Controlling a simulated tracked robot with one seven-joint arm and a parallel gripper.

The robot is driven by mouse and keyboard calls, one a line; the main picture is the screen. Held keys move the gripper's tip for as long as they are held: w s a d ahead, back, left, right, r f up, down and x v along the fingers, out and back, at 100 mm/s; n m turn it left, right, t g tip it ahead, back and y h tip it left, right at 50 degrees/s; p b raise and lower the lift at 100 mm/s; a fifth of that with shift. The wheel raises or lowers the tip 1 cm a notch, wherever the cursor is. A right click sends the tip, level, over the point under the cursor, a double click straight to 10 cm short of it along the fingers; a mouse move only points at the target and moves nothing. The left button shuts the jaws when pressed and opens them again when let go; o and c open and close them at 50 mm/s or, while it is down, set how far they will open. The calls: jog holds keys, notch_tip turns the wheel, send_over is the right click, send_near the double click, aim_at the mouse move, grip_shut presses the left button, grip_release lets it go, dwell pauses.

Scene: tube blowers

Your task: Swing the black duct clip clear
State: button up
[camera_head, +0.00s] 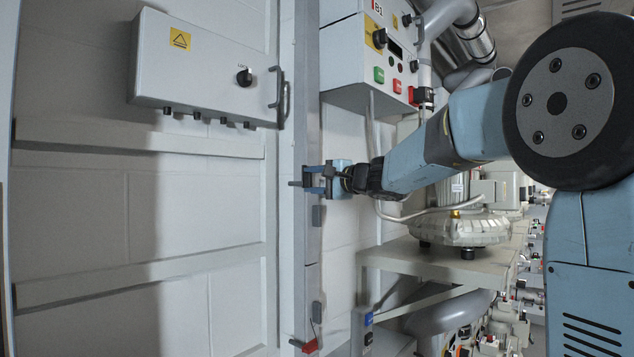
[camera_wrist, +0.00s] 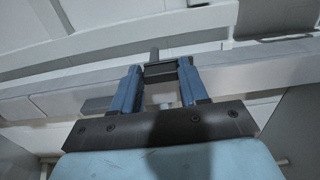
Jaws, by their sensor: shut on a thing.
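The black duct clip (camera_wrist: 160,69) is between the tips of my gripper's two blue fingers in the wrist view, with a short dark stub rising beyond it. My gripper (camera_wrist: 158,72) is shut on it. In the head view my gripper (camera_head: 313,181) reaches left to the upright grey duct (camera_head: 301,230), and a small dark end of the clip (camera_head: 295,183) shows past the fingertips. The fingers hide most of the clip there. I cannot tell how far the clip is swung from the duct.
Two grey clips, an upper (camera_head: 318,216) and a lower (camera_head: 317,311), sit on the duct below my gripper. A red part (camera_head: 309,346) is at its foot. A grey cabinet (camera_head: 205,75) hangs upper left, a control box (camera_head: 362,60) above, and a blower (camera_head: 458,230) stands right.

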jog(key=shift+a+f, duration=0.15)
jog(key=shift+f, duration=0.05)
jog(key=o, duration=0.8)
jog(key=shift+o, duration=1.3)
jog(key=shift+r, duration=0.1)
jog(key=shift+s, duration=0.1)
jog(key=v, duration=1.3)
jog(key=shift+s+d, duration=0.2)
jog(key=shift+d, duration=0.15)
